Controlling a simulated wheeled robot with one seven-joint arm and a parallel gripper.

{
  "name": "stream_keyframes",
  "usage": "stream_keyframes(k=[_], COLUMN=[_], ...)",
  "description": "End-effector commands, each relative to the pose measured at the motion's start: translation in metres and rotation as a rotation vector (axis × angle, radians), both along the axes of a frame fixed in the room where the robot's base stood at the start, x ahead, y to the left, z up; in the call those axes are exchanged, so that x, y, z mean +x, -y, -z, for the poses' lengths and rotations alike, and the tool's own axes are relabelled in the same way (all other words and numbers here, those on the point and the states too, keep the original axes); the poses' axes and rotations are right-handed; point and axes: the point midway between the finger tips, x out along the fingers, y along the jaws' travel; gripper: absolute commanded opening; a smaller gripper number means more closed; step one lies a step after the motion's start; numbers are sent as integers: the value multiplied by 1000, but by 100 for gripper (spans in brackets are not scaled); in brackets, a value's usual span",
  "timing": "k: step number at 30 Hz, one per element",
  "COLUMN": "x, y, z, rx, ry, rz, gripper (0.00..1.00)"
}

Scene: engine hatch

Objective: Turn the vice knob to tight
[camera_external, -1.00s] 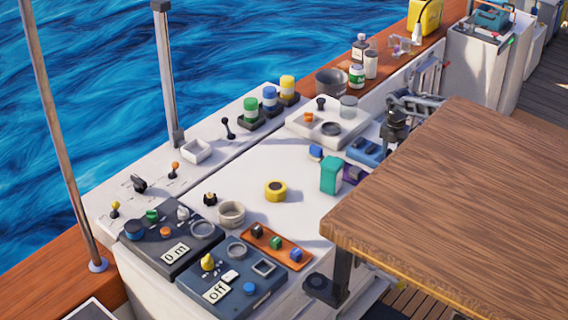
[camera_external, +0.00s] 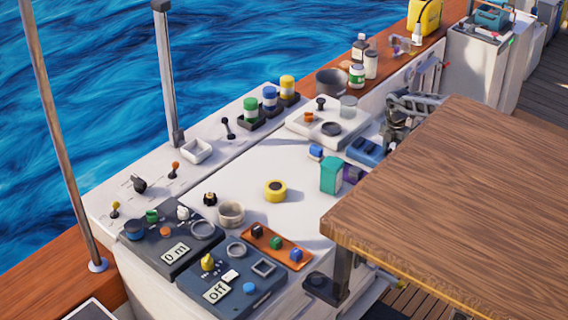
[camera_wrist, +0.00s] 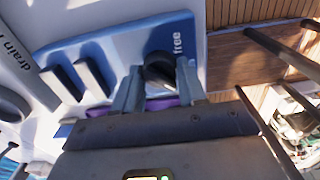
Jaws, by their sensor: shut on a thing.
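In the wrist view, the dark vice knob (camera_wrist: 160,68) sits on a blue panel (camera_wrist: 135,42) beside the word "free". My gripper (camera_wrist: 159,82) is shut on the knob, with one grey finger on each side of it. The fingers partly hide the knob, so I cannot clearly read its pointing direction. A blue panel (camera_external: 366,151) also shows in the external view, beside the dark end of an arm (camera_external: 394,134); the grip is too small to make out there.
In the wrist view, two dark bars (camera_wrist: 78,78) stand on the blue panel, left of the knob, and a "drain" label (camera_wrist: 36,53) lies further left. In the external view, a wooden tabletop (camera_external: 450,200) fills the right. A teal block (camera_external: 331,175) stands near the blue panel.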

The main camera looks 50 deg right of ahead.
Motion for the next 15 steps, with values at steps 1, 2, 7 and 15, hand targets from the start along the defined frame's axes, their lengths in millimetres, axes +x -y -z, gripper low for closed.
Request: stream_keyframes(k=[1,2,7,15], x=[1,1,1,0], y=[0,0,0,0], z=[-1,-1,-1,0], rx=[0,0,0,0], ry=[3,3,2,1], rz=[0,0,0,-1], gripper=[10,10,56,66])
